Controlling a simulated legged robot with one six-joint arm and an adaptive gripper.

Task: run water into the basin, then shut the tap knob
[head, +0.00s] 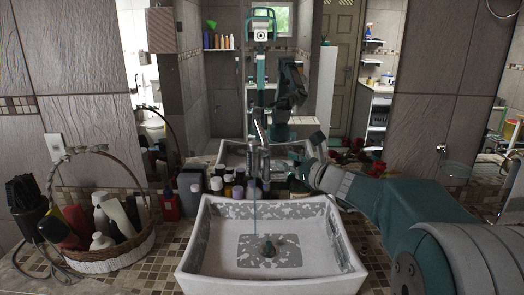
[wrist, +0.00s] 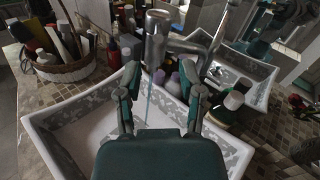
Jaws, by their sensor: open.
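The white and grey patterned basin (head: 340,262) stands on the tiled counter; it also shows in the wrist view (wrist: 60,150). The metal tap (head: 256,135) rises behind it, and its body (wrist: 156,42) stands beyond my fingertips in the wrist view. A thin blue stream of water (head: 254,212) falls from the tap into the basin; it shows between my fingers in the wrist view (wrist: 149,105). I cannot clearly make out the tap knob. My gripper (head: 298,160) is open and empty, right of the tap above the basin's back; its fingers (wrist: 161,75) are spread apart.
A wicker basket (head: 112,262) of bottles stands at the left. Several bottles (head: 222,184) line the counter behind the basin. Red flowers (head: 376,168) are at the back right. A mirror behind reflects the room, basin and my body. The air above the basin's front is free.

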